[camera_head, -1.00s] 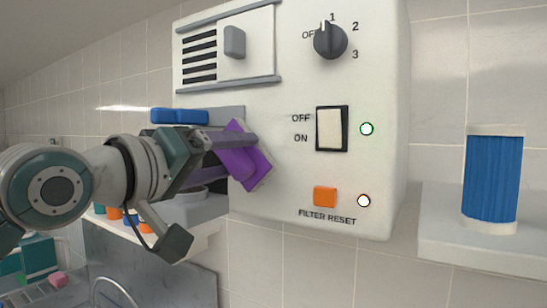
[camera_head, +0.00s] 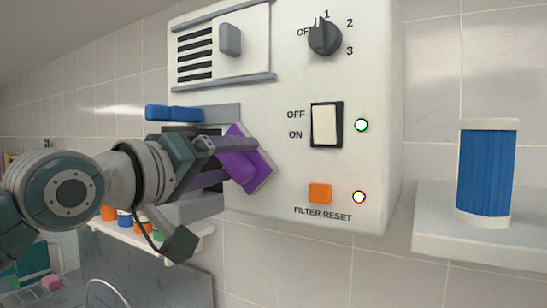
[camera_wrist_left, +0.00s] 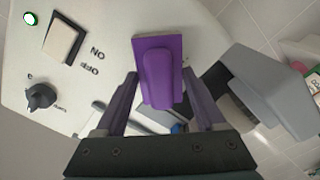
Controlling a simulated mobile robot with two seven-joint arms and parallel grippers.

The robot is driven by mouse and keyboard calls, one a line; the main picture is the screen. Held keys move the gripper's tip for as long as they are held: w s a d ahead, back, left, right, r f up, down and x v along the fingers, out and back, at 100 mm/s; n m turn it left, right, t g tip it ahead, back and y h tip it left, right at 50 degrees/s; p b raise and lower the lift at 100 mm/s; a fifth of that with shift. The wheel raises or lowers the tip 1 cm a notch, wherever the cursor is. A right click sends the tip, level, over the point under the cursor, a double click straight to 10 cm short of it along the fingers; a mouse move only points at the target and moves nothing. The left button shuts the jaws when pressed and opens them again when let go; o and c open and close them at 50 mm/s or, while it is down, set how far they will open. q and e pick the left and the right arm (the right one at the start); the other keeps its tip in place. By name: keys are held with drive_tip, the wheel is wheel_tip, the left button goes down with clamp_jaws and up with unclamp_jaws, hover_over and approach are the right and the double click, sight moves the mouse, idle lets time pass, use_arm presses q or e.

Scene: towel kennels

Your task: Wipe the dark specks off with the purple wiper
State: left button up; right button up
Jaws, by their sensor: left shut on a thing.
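My left gripper (camera_head: 222,149) is shut on the purple wiper (camera_head: 243,162) and holds it tilted by the left part of the white machine's front (camera_head: 270,150). The wiper also shows in the left wrist view (camera_wrist_left: 160,75), its handle between the two fingers and its flat pad turned to the machine. I cannot tell whether the pad touches the panel. I cannot make out any dark specks in either view; the wiper and arm hide part of the front. My right gripper is not in view.
The front carries a rotary knob (camera_head: 325,38), a rocker switch (camera_head: 326,125), an orange button (camera_head: 320,193) and a grey slider (camera_head: 230,40). A blue filter cylinder (camera_head: 486,172) stands on a shelf (camera_head: 480,240) at right. A blue handle (camera_head: 174,113) juts out at left.

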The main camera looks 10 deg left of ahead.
use_arm(q)
wheel_tip(320, 180, down, 2)
drive_tip(key=shift+b, duration=0.4)
drive_tip(key=shift+r+p, duration=0.2)
drive_tip(key=shift+p, duration=0.7)
wheel_tip(320, 180, up, 3)
drive_tip(key=p, duration=0.3)
drive_tip(key=shift+w, duration=0.1)
drive_tip(key=shift+f+b, duration=2.25)
drive_tip(key=shift+f, duration=0.95)
wheel_tip(320, 180, up, 6)
drive_tip(key=p, duration=0.6)
drive_tip(key=shift+r, duration=0.25)
wheel_tip(320, 180, down, 4)
drive_tip(key=shift+r+b, duration=0.2)
drive_tip(key=shift+b, duration=1)
wheel_tip(320, 180, down, 3)
drive_tip(key=shift+b, duration=1.05)
